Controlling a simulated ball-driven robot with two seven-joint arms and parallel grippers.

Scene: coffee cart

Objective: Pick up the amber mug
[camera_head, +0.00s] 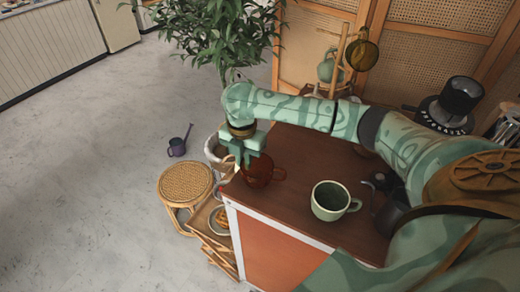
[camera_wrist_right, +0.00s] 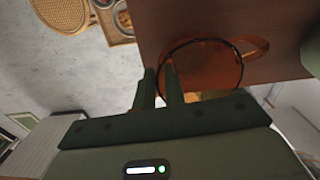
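The amber mug (camera_head: 262,172) is see-through orange-brown and stands near the left edge of the dark wooden counter. Its handle points right in the head view. My right gripper (camera_head: 242,161) points down at its left side. In the right wrist view the mug (camera_wrist_right: 208,64) lies beside the fingers, and its near wall runs between the two fingertips (camera_wrist_right: 159,80). A narrow gap shows between the fingers. Whether either finger touches the wall is not clear. My left gripper is not in view.
A pale green mug (camera_head: 327,203) stands on the counter (camera_head: 292,150), right of the amber one. A dark kettle-like vessel (camera_head: 385,215) is further right. A mug stand (camera_head: 340,60) rises behind. A rattan stool (camera_head: 186,183) and a plant (camera_head: 215,30) stand left of the counter.

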